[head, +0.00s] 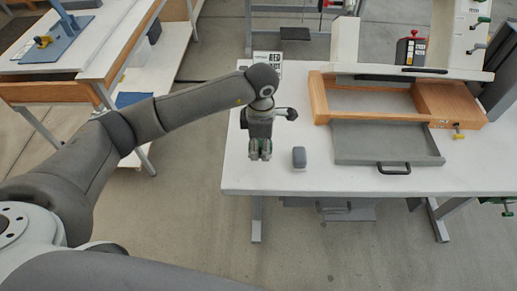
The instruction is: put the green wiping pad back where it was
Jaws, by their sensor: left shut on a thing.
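My left gripper (260,153) points down over the front left part of the white worktable (240,180). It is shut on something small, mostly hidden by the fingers. A little green shows at the fingertips, which fits the green wiping pad. I cannot tell whether it touches the table. No other green pad shows on the table. My right gripper is not in view.
A small blue-grey block (299,158) stands just right of the gripper. Further right, a grey drawer (385,145) with a black handle stands pulled out of a wooden frame (319,98). A printed card (267,58) lies behind my arm. The table's front left is clear.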

